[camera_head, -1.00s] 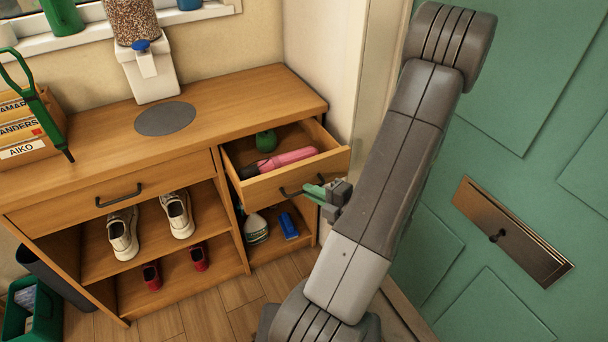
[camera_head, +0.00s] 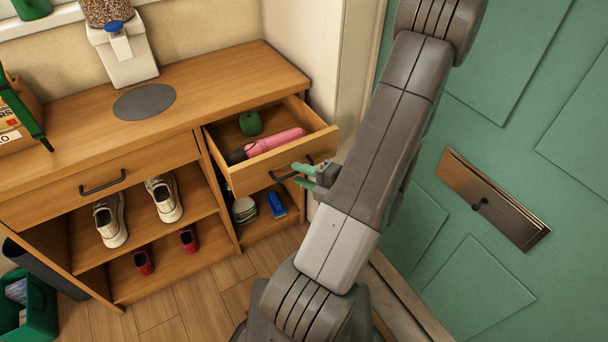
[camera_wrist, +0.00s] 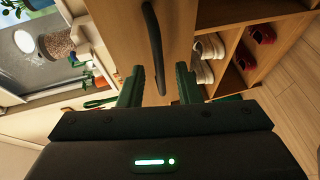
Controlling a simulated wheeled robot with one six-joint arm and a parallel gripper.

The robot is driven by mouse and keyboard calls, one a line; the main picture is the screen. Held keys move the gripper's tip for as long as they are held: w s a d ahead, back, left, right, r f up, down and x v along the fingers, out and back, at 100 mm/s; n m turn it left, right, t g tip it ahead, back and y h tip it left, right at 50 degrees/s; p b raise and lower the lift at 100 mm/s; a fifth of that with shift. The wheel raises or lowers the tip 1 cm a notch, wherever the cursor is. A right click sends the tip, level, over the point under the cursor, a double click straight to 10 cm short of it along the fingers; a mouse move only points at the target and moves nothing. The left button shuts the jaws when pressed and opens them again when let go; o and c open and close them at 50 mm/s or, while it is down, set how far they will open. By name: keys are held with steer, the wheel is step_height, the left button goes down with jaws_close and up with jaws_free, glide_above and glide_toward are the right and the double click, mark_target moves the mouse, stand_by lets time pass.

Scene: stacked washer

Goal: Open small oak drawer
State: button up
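The handle also shows in the wrist view (camera_wrist: 154,45), running down between the finger lines. My gripper (camera_head: 303,176) is just in front of the drawer front, by the handle's right part. Its two green fingers are apart, and in the wrist view (camera_wrist: 158,85) a gap shows on both sides of the handle. The handle's right end is partly hidden by my gripper.
A wide closed drawer (camera_head: 100,190) is left of the small one, above shelves with white shoes (camera_head: 110,220) and red shoes (camera_head: 143,262). A green door (camera_head: 500,110) stands close on the right. A green crate (camera_head: 40,310) is on the floor at lower left.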

steer(key=p+v, duration=0.2)
steer(key=v, duration=1.1)
steer(key=shift+s+d, duration=0.2)
steer(key=shift+d, duration=0.15)
steer(key=shift+r, duration=0.15)
steer(key=b+x, duration=0.2)
steer(key=x, duration=1.2)
steer(key=shift+d, duration=0.15)
